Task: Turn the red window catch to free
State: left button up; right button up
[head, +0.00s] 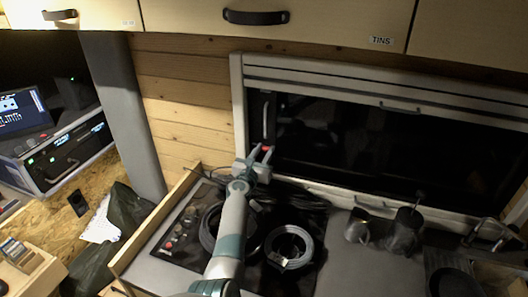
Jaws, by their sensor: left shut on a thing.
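The red window catch (267,149) shows as a small red spot at the lower left corner of the dark window (375,140), beside the window's pale frame. My left gripper (263,156) reaches up to it from below and is shut on it. The fingers hide most of the catch, so I cannot tell which way it is turned. My right gripper is not in view.
Overhead cabinets (280,22) with black handles run along the top. A rack unit (65,155) stands at left.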

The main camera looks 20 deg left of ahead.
pick_arm(q)
jog(key=shift+m, duration=0.4)
jog(key=shift+m+b, duration=0.45)
jog(key=shift+m, duration=0.45)
jog(key=m+b, duration=0.1)
jog(key=m, duration=0.2)
jog(key=shift+d+m, duration=0.15)
jog(key=shift+m, duration=0.15)
jog(key=m, duration=0.2)
jog(key=shift+m+b, duration=0.4)
jog(key=m+b, duration=0.1)
jog(key=m, duration=0.4)
jog(key=shift+f, duration=0.15)
jog(key=shift+d+m+b, duration=0.1)
jog(key=shift+m+b, duration=0.35)
jog(key=shift+m, duration=1.35)
jog(key=o, duration=1)
jog(key=shift+f, duration=0.1)
